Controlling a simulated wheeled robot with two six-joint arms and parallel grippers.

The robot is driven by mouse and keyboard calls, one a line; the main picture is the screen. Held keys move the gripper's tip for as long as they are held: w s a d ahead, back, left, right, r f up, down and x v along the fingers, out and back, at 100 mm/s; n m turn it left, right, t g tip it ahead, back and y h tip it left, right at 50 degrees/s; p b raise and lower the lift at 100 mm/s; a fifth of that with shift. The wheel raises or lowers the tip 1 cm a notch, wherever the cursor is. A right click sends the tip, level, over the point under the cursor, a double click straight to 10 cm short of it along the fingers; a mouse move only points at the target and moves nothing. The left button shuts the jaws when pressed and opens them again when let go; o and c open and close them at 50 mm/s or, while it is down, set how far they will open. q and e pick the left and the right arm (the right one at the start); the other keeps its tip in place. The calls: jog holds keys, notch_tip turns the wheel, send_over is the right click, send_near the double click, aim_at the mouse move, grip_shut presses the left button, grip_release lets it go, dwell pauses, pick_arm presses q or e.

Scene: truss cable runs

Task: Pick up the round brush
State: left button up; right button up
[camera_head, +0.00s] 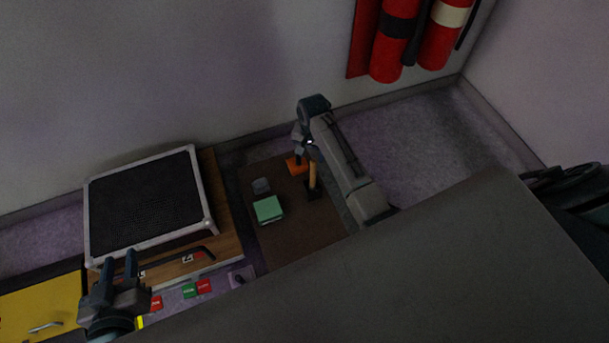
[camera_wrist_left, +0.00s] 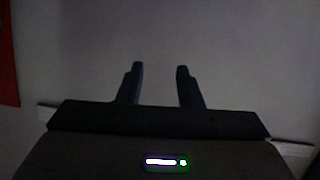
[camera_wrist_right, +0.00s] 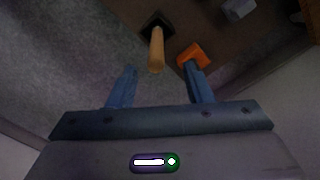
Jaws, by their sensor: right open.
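What looks like the round brush (camera_head: 313,174) is a pale wooden handle standing upright from a dark square base on the brown mat (camera_head: 288,238). In the right wrist view the handle (camera_wrist_right: 156,50) points toward the camera, between the fingertips in the picture, and I see no contact. My right gripper (camera_head: 301,148) is open and empty above and slightly left of the handle; its fingers (camera_wrist_right: 159,69) show apart. My left gripper (camera_head: 120,264) is far to the left, near the wooden bench; its fingers are apart and empty in the left wrist view (camera_wrist_left: 160,69).
An orange block (camera_head: 297,165) stands close beside the handle. A green box (camera_head: 268,209) and a small grey object (camera_head: 261,186) are also on the mat. A black mesh-topped case (camera_head: 146,204) is at left. Red extinguishers (camera_head: 393,45) hang on the back wall.

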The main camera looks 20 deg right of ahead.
aim_at(312, 161)
notch_tip(312, 161, down, 4)
jog(key=shift+r+b, duration=0.1)
jog(key=shift+b, duration=0.4)
jog(key=f, duration=0.1)
jog(key=f+b, duration=0.1)
jog(key=f, duration=0.1)
jog(key=f+b, duration=0.1)
jog(key=shift+s+d+f, duration=0.1)
jog(key=shift+d+f, duration=0.3)
jog(key=shift+f, duration=0.15)
grip_shut()
pick_arm(q)
notch_tip(312, 161, up, 17)
jog(key=w+m+t, duration=0.1)
jog(key=w+t, duration=0.1)
jog(key=t, duration=0.8)
jog(key=shift+a+t+h, duration=0.3)
jog(key=shift+a+t, duration=0.1)
jog(key=shift+a, duration=0.05)
